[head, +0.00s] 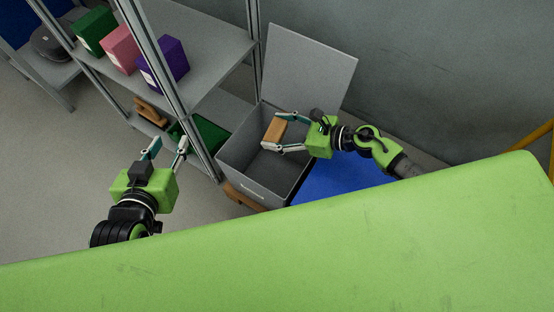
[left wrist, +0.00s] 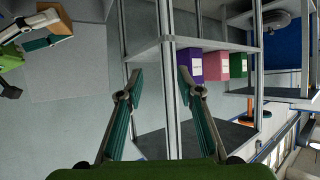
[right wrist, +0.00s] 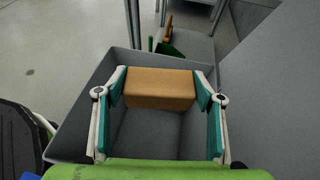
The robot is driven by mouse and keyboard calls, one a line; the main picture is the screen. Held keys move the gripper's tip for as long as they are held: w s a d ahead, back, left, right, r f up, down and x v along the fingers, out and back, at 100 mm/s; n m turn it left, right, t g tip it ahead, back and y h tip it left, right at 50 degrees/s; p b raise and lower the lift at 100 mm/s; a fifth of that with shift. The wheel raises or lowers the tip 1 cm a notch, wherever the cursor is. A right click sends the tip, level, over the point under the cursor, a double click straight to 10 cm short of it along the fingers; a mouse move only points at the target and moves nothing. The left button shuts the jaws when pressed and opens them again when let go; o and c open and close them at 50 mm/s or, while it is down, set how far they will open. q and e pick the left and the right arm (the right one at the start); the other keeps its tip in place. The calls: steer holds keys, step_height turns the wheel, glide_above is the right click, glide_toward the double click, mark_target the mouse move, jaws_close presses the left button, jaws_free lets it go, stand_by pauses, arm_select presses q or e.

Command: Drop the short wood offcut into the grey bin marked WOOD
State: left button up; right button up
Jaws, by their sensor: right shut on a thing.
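The short wood offcut (head: 274,131) is a tan block. My right gripper (head: 275,131) is shut on it, with one finger at each end, as the right wrist view (right wrist: 160,88) shows. The block is over the open mouth of the grey bin (head: 237,161), whose inside looks empty where I can see it. The bin's lid (head: 308,66) stands open at its back. The label on the bin's front is too small to read. My left gripper (head: 169,147) is open and empty, to the left of the bin. The block also shows at the top left of the left wrist view (left wrist: 55,20).
A grey metal shelf unit (head: 208,58) stands left of the bin, with green (head: 95,30), pink (head: 121,47) and purple (head: 162,64) boxes on it. A brown wooden item (head: 150,111) and a green item (head: 207,134) lie low down. A blue surface (head: 335,180) is right of the bin.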

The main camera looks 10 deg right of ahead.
steer(key=shift+f+b, duration=0.7)
steer(key=shift+f, duration=0.2)
steer(key=shift+f+b, duration=0.75)
steer(key=shift+f, duration=0.15)
arm_select(q)
step_height(320, 180, up, 16)
steer(key=w+d+t+h, duration=0.2)
steer(key=d+t, duration=0.1)
steer(key=t, duration=0.5)
steer(key=shift+w+r+t+h, duration=0.2)
steer(key=shift+w+t+h, duration=0.15)
steer(key=shift+t+h, duration=0.05)
arm_select(e)
steer(key=shift+f, duration=0.15)
steer(key=o, duration=1.2)
